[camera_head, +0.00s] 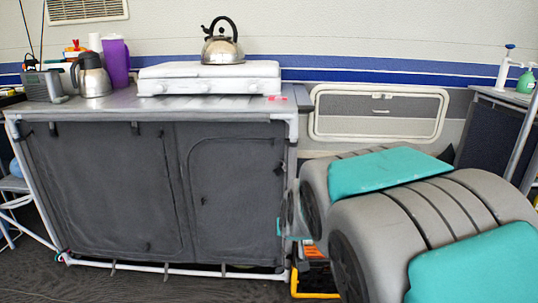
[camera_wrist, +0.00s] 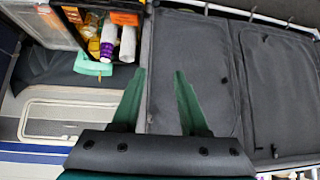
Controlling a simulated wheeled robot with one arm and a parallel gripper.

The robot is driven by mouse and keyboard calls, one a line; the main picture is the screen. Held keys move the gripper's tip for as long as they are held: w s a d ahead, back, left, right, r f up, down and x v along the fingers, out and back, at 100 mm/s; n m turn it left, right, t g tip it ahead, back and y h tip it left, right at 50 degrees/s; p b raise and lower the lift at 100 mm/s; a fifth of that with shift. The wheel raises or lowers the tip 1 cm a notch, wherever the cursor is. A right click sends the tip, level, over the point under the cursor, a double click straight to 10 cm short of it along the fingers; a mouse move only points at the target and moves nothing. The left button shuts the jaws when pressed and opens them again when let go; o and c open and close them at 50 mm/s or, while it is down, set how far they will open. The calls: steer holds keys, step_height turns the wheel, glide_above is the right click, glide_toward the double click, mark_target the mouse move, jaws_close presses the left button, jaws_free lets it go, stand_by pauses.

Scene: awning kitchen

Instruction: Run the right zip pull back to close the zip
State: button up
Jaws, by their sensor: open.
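The dark grey fabric front of the kitchen cabinet (camera_head: 150,190) has two panels outlined by zips. The right panel (camera_head: 235,205) hangs flat, its zip arching over the top. A small dark tab (camera_head: 203,200), perhaps a zip pull, shows near its left edge; I cannot tell for certain. In the wrist view the picture is turned over, and the right panel (camera_wrist: 190,60) is left of the other panel, with a small dark tab (camera_wrist: 224,80) near its edge. My gripper (camera_wrist: 159,72) is open and empty, its green fingers pointing along the panel's outer edge. In the head view my arm mostly hides it.
A stove (camera_head: 205,82) with a kettle (camera_head: 223,45) stands on the cabinet top, beside a steel jug (camera_head: 92,76) and a purple container (camera_head: 116,62). A crate of bottles (camera_wrist: 118,17) is near the cabinet's right side.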

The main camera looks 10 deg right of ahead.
steer(key=w+r+t+h+b, duration=0.25)
steer(key=w+t, duration=0.35)
steer(key=w, duration=1)
steer(key=m+t+h+b, duration=0.1)
steer(key=t+b, duration=0.1)
steer(key=t, duration=0.6)
glide_toward(272, 146)
steer(key=w+r, duration=0.1)
steer(key=w, duration=0.1)
steer(key=shift+g, duration=0.3)
steer(key=x, duration=0.5)
steer(key=shift+w+d+r, duration=0.25)
steer(key=shift+d, duration=0.05)
steer(key=shift+w+r, duration=0.3)
steer(key=shift+w, duration=0.1)
jaws_close()
